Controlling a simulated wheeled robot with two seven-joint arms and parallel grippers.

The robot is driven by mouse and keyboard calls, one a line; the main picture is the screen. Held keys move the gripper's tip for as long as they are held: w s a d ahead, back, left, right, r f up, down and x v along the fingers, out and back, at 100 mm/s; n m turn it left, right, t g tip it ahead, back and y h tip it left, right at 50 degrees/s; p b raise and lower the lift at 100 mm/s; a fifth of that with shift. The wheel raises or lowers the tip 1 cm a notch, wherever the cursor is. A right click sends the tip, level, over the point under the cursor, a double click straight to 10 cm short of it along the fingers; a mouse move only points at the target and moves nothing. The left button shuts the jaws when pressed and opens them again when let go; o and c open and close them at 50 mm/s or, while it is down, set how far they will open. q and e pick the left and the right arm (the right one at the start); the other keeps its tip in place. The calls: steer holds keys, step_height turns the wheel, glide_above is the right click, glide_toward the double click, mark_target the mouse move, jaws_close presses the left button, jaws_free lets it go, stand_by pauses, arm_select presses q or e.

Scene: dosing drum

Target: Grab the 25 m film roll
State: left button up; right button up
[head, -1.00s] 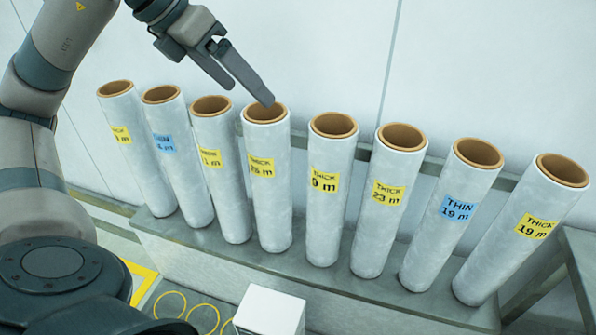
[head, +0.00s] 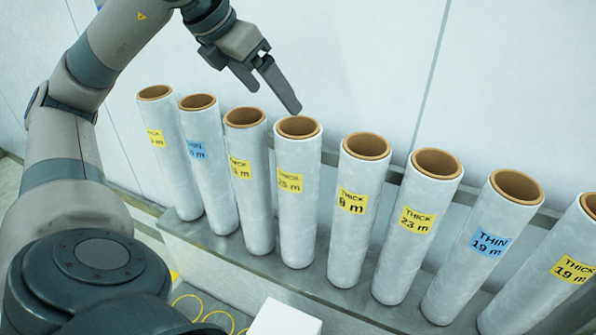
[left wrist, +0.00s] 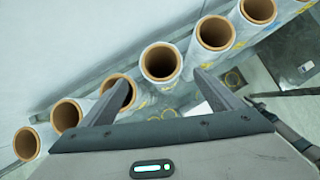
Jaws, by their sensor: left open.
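The 25 m film roll (head: 294,205) is a tall white roll with a brown core and a yellow THICK label. It stands upright, fourth from the left in the row, in the head view. My left gripper (head: 274,99) is open and empty just above and behind its top, with one fingertip overlapping its rim in the picture. In the left wrist view the open fingers of my left gripper (left wrist: 168,88) spread to either side of a roll top, which appears to be the same roll (left wrist: 160,62). My right gripper is not in view.
Similar rolls stand close on both sides, including a THIN roll (head: 208,165) to the left and a THICK 23 m roll (head: 415,225) to the right. All stand on a grey ledge (head: 200,240) before a pale wall (head: 370,60). A white box (head: 285,318) is in front.

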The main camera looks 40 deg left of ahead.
mark_target(298, 139)
arm_select(q)
steer(key=x, duration=0.8)
steer(key=shift+w+f, duration=0.1)
steer(key=shift+f, duration=0.25)
steer(key=shift+w+f, duration=0.1)
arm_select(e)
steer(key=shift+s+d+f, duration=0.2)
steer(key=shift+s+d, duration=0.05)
arm_select(q)
steer(key=shift+f, duration=0.1)
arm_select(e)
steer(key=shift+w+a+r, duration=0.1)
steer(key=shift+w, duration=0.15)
arm_select(q)
steer(key=shift+x, duration=1)
steer(key=shift+w+d+f+p, duration=0.15)
steer(key=shift+f+p, duration=0.1)
steer(key=shift+f, duration=0.2)
steer(key=shift+w+f+p, duration=0.15)
steer(key=shift+f+p, duration=0.05)
steer(key=shift+f, duration=0.25)
steer(key=shift+w+f, duration=0.2)
steer(key=shift+f, duration=0.1)
steer(key=shift+w+f, duration=0.15)
steer(key=shift+f, duration=0.05)
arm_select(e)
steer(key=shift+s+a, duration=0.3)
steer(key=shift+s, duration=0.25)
